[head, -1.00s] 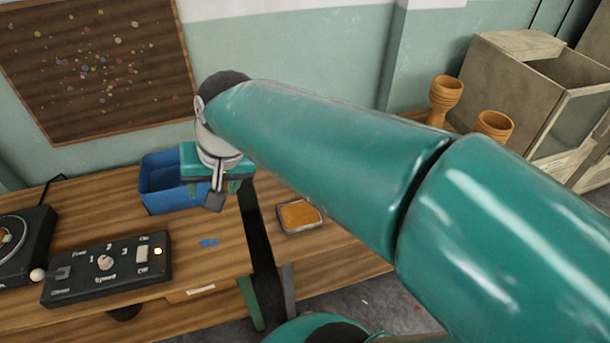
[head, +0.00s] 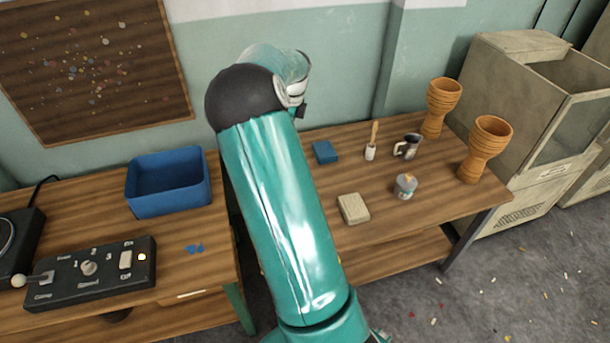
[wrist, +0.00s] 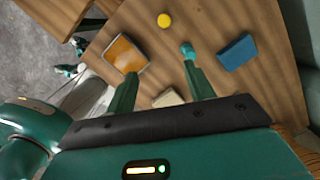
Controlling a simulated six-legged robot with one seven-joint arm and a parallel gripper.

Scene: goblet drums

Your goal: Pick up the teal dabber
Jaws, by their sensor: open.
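A small teal thing, which looks like the teal dabber (wrist: 187,48), stands on the wooden table in the wrist view, just beyond the tip of the right-hand finger. Its lower part is partly hidden by that finger, and I cannot tell whether they touch. My gripper (wrist: 157,86) is open, its two green fingers wide apart with nothing held between them. In the head view my arm hides the gripper and the dabber.
In the wrist view, an orange-filled tray (wrist: 124,56), a yellow round thing (wrist: 164,20), a blue block (wrist: 237,52) and a cream block (wrist: 168,98) lie nearby.

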